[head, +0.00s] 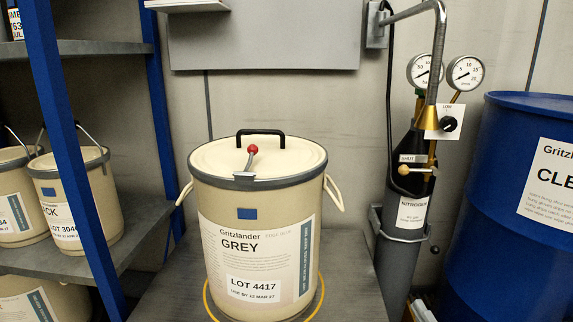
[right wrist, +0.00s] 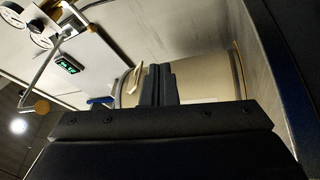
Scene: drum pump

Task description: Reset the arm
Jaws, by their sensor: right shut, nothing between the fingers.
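My right gripper shows in the right wrist view (right wrist: 157,84), with its two dark fingers together and nothing between them. Beyond the fingertips in that view is a beige surface (right wrist: 200,82), which looks like the side of a pail. I cannot make out my right gripper clearly in the head view. My left gripper is in neither view. In the head view a beige pail labelled GREY, LOT 4417 (head: 225,215) stands upright in the middle. Its lid (head: 210,160) is on, with a black handle on top and a red-knobbed lever at the front rim.
A blue-posted shelf (head: 110,262) with several beige pails stands at the left. A dark nitrogen cylinder (head: 398,265) with two gauges stands right of the middle pail. A large blue drum (head: 500,230) fills the right side. A grey panel (head: 270,55) hangs behind.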

